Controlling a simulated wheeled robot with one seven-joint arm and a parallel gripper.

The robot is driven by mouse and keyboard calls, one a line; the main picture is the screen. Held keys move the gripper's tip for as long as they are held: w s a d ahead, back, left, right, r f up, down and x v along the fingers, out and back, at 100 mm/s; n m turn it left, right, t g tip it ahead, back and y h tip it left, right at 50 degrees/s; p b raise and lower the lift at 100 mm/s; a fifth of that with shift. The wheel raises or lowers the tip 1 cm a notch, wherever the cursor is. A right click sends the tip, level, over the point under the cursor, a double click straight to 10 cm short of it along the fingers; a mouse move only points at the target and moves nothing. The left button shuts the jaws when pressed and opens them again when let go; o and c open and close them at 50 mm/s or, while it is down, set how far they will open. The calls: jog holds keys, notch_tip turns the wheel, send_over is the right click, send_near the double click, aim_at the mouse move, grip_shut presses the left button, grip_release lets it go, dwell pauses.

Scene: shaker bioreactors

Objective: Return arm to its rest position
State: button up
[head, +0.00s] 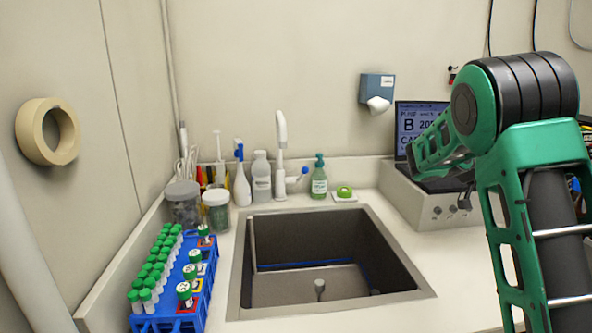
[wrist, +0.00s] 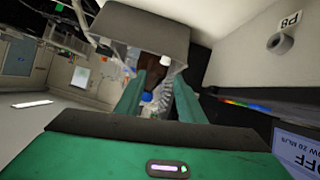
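My green arm (head: 545,150) stands folded at the right of the head view, with its upper part reaching left in front of the shaker unit. My gripper's fingertips cannot be made out there. In the wrist view my gripper (wrist: 157,100) shows two green fingers, spread apart. A white bottle with a blue cap (wrist: 147,98) shows in the gap, seemingly well beyond the fingers. Nothing is seen held. The wrist picture is strongly tilted.
A metal sink (head: 425,291) is set in the white counter. A blue tube rack (head: 172,321) stands at its left; jars, bottles and a soap pump (head: 319,180) stand behind. A grey unit with a screen (head: 424,118) sits behind my arm. The air above the sink is clear.

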jog(key=s+a+f+n+y, duration=0.1)
jog(key=s+f+y, duration=0.15)
jog(key=s, duration=0.55)
jog(key=s+a+f+n+y, duration=0.2)
jog(key=s+y, duration=0.2)
jog(key=s, duration=0.3)
jog(key=s+a+f+n+y, duration=0.2)
jog(key=s+a+n+y, duration=0.1)
jog(key=s+a, duration=0.6)
jog(key=s+a+f+n+y, duration=0.3)
jog(key=s+a, duration=0.5)
jog(key=s, duration=0.6)
jog(key=shift+a+y, duration=0.35)
jog(key=shift+w+f, duration=0.3)
jog(key=shift+w, duration=0.35)
jog(key=shift+o, duration=0.6)
